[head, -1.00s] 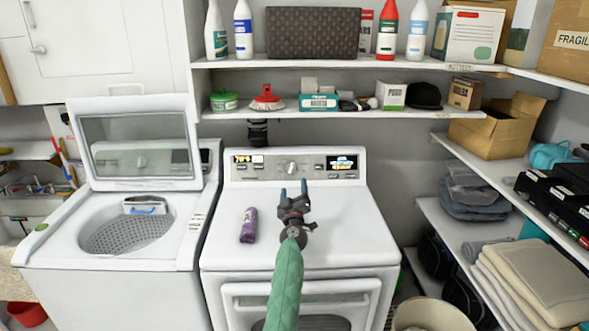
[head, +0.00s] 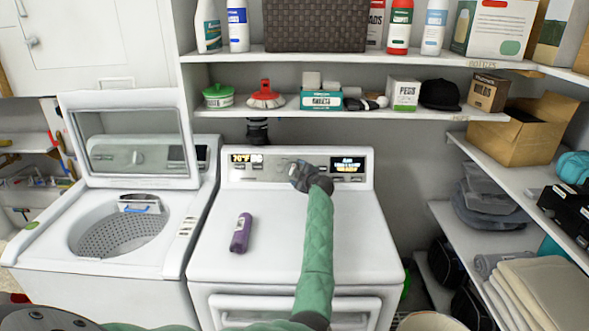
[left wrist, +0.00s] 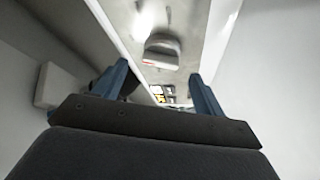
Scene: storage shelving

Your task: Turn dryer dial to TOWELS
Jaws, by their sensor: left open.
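The white dryer (head: 270,235) stands in the middle of the head view. Its grey control panel (head: 273,171) has lit displays at its left and right. My left gripper (head: 297,172) is at the middle of this panel, and the dial there is mostly hidden behind it. In the left wrist view the two blue fingers of the left gripper (left wrist: 158,88) stand wide apart. A grey rounded shape (left wrist: 162,48) shows beyond them; I cannot tell if it is the dial. Contact with the dial and its setting cannot be made out. My right gripper is not in view.
A purple bottle (head: 241,233) lies on the dryer top, left of my arm. The open washer (head: 110,225) stands at the left. A shelf (head: 350,114) with boxes, a brush and a cap hangs above the panel. Side shelves (head: 492,190) line the right.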

